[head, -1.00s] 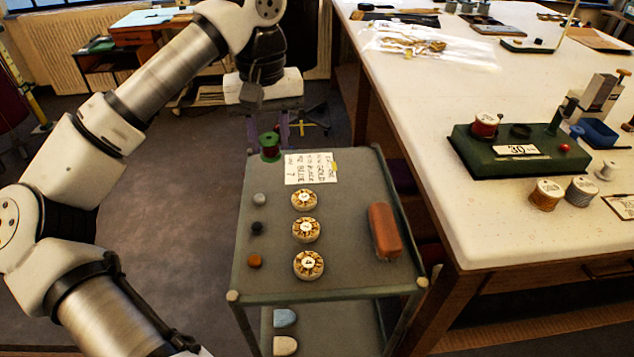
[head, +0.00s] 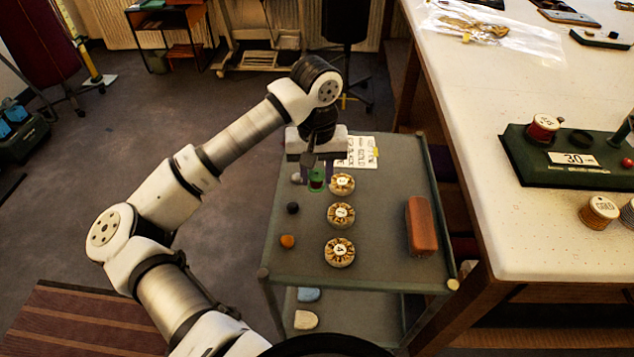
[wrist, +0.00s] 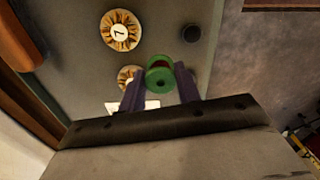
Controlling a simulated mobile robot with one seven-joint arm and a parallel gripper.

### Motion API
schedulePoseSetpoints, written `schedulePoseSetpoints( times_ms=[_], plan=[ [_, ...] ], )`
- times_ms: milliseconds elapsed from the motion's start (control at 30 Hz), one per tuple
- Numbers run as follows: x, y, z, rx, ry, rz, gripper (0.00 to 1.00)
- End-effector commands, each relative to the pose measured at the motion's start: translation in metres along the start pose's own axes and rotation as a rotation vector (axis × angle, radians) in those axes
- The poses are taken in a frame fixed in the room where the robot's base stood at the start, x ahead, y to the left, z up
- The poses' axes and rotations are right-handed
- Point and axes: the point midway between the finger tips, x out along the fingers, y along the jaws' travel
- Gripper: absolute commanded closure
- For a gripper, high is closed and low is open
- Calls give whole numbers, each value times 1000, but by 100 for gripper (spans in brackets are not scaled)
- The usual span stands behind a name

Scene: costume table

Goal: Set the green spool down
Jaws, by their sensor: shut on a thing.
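The green spool (head: 316,182) is between the purple fingers of my gripper (head: 317,174), over the far left part of the grey cart top (head: 376,254). In the wrist view the spool (wrist: 160,85) shows its green round end, with dark red behind the rim, and a finger of my gripper (wrist: 160,78) on each side. The gripper is shut on it. I cannot tell whether the spool's lower end touches the cart top. The spool is close to the farthest patterned disc (head: 341,184) and a small grey piece (head: 297,178).
Two more patterned discs (head: 341,215) (head: 339,251) lie in a row. A dark piece (head: 292,208) and an orange piece (head: 287,241) lie left of them. A red-brown block (head: 420,226) lies at right. A printed card (head: 361,152) lies behind. The white table (head: 540,235) stands right.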

Motion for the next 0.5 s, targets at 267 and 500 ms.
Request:
schedulePoseSetpoints(
  times_ms=[267,500],
  plan=[
    [29,0,0,0,-3,2,92],
    [45,0,0,1,2,-1,92]
  ],
)
